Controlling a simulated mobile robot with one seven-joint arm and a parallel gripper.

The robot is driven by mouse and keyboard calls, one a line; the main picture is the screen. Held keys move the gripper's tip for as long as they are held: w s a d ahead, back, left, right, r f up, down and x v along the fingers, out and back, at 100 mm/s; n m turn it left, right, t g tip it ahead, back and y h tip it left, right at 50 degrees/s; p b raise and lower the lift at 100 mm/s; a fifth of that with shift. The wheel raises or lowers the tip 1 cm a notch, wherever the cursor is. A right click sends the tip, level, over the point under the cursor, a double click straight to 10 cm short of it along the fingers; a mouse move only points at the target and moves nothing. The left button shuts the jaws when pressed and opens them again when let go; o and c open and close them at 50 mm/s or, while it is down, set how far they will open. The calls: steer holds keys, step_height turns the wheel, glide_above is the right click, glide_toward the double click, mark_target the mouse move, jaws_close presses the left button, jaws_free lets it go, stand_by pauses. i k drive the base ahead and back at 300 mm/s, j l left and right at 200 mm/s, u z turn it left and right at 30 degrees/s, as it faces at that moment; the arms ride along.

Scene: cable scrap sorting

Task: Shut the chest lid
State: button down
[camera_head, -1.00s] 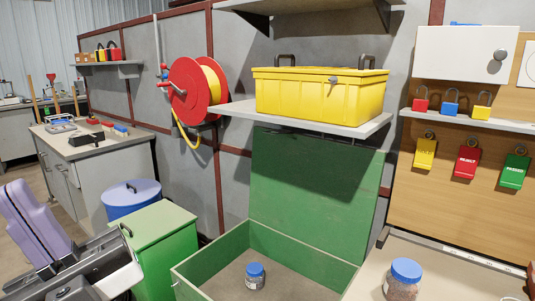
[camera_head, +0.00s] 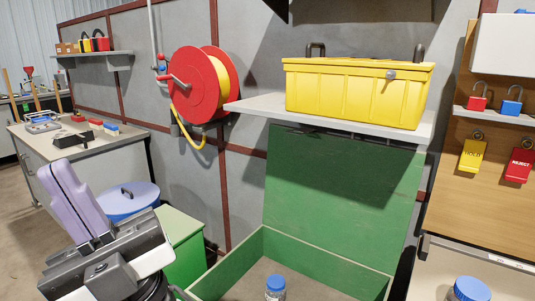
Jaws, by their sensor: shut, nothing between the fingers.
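The green chest stands open at the bottom centre; its lid (camera_head: 340,185) is raised, upright and leaning back towards the wall below a shelf. The chest's box (camera_head: 235,262) is cut off by the bottom edge of the view. A jar with a blue cap (camera_head: 275,285) stands inside it. My gripper (camera_head: 63,172) is at the lower left, its two lilac fingers together and pointing up, empty. It is left of the chest and apart from the lid.
A yellow case (camera_head: 360,90) sits on the shelf (camera_head: 255,105) just above the lid. A red hose reel (camera_head: 198,85) hangs left of it. A blue drum (camera_head: 130,203) and a green box (camera_head: 182,235) stand between my gripper and the chest. A bench (camera_head: 455,270) is at the right.

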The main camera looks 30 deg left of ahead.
mark_target(353, 199)
steer(key=i+j+z, duration=0.1)
steer(key=j, duration=0.95)
steer(key=i+j+z, duration=0.15)
steer(key=j, duration=2.95)
steer(key=i+j, duration=0.1)
steer(key=i, duration=0.45)
